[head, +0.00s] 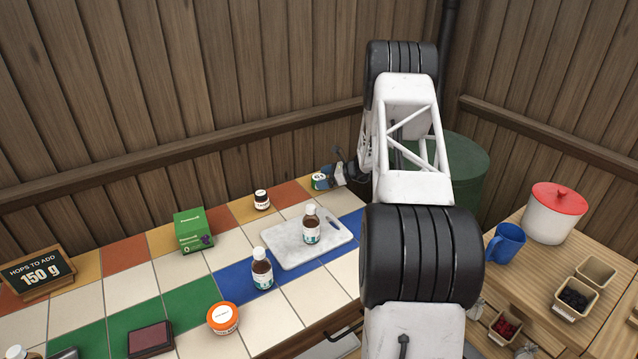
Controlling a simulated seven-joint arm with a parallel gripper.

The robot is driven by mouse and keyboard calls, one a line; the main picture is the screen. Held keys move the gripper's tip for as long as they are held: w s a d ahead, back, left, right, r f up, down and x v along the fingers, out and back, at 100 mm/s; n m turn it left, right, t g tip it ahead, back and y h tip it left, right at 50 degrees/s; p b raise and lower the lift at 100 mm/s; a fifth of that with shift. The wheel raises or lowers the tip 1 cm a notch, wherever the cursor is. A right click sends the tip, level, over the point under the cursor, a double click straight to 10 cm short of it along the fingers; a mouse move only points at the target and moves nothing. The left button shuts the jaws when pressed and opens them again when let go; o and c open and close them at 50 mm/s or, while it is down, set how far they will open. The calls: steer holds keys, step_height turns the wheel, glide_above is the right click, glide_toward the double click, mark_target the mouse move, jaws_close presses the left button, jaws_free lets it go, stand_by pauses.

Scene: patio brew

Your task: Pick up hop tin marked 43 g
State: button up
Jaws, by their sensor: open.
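A small green tin (319,182) with a pale label lies at the far back right of the tiled counter, near the wall. Its label is too small to read surely. My gripper (335,171) is open, right beside this tin on its right side. I cannot tell whether the fingers touch it or stand around it. My arm hides what lies behind and to the right of the gripper. No label reading 43 g is legible in this view.
A marble board (285,246) bears a brown bottle (311,225). Another brown bottle (262,270) stands in front. The wooden wall is close behind.

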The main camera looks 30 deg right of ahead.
steer(key=shift+x, duration=1.2)
steer(key=c, duration=1)
